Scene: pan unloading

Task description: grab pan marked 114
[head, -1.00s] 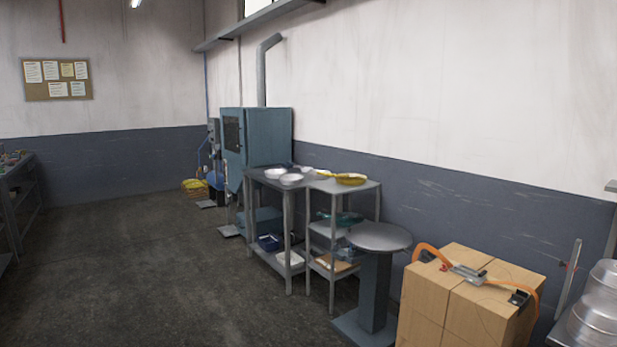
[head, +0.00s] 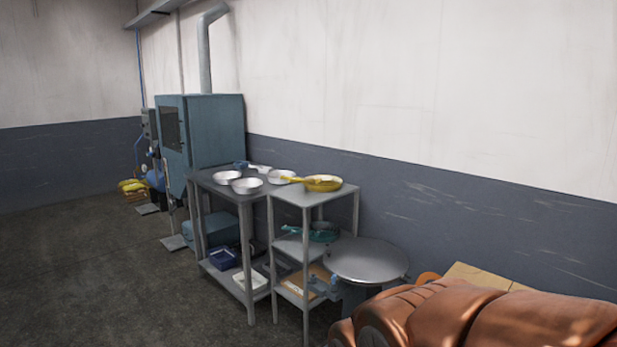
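A yellow pan (head: 324,184) sits on the top of a grey metal shelf unit (head: 318,194), its handle pointing left. A teal pan (head: 322,232) lies on the shelf below it. White pans or bowls stand on the grey table beside it: one at the left (head: 227,177), one in front (head: 247,186) and one near the yellow handle (head: 281,176). No number such as 114 can be read on any pan. My gripper is not in view.
My copper-coloured arm (head: 480,315) fills the lower right. A cardboard box (head: 478,275) is partly hidden behind my arm. A blue cabinet (head: 205,145) stands behind the table (head: 250,225).

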